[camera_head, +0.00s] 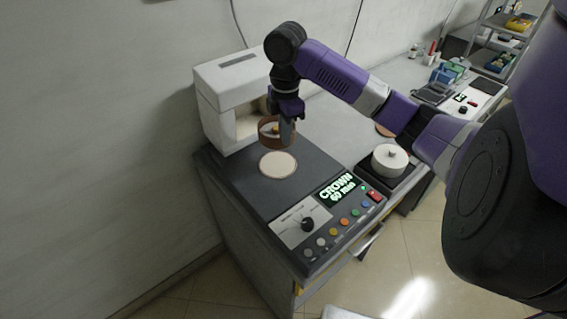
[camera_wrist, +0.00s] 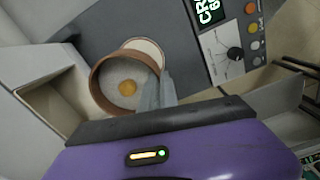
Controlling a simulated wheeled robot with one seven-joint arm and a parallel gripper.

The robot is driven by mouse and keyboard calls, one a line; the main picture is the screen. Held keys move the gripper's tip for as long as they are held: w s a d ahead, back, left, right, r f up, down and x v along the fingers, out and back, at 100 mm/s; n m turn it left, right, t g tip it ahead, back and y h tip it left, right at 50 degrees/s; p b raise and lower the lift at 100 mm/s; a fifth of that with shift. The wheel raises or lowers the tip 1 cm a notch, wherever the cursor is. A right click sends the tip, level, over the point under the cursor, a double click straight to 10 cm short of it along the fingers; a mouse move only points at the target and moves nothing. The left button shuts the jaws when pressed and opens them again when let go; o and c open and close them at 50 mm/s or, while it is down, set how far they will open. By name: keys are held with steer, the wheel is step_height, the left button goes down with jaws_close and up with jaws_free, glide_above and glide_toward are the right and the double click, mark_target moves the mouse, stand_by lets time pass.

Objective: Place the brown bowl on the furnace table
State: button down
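The brown bowl (camera_head: 265,133) is held above the dark worktop, just in front of the white furnace's opening. In the wrist view the bowl (camera_wrist: 97,87) shows from above, with a small orange-yellow piece (camera_wrist: 127,88) inside. My gripper (camera_head: 287,132) is shut on the bowl's right-hand wall; its grey fingers (camera_wrist: 158,92) straddle the rim in the wrist view. A pale round plate (camera_head: 278,165) lies flat on the worktop, below and in front of the bowl. In the wrist view the bowl partly covers this plate (camera_wrist: 148,46).
The white furnace (camera_head: 222,97) stands at the back left, its opening facing the worktop. A control panel (camera_head: 325,222) with coloured buttons and a lit display is at the front. A white round lidded container (camera_head: 390,158) sits to the right. The dark worktop (camera_head: 240,178) around the plate is clear.

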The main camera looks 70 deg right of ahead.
step_height(320, 180, down, 11)
steer(key=shift+f+p, duration=0.1)
steer(key=shift+p, duration=0.45)
steer(key=shift+f, duration=0.15)
steer(key=c, duration=1.6)
jaws_free()
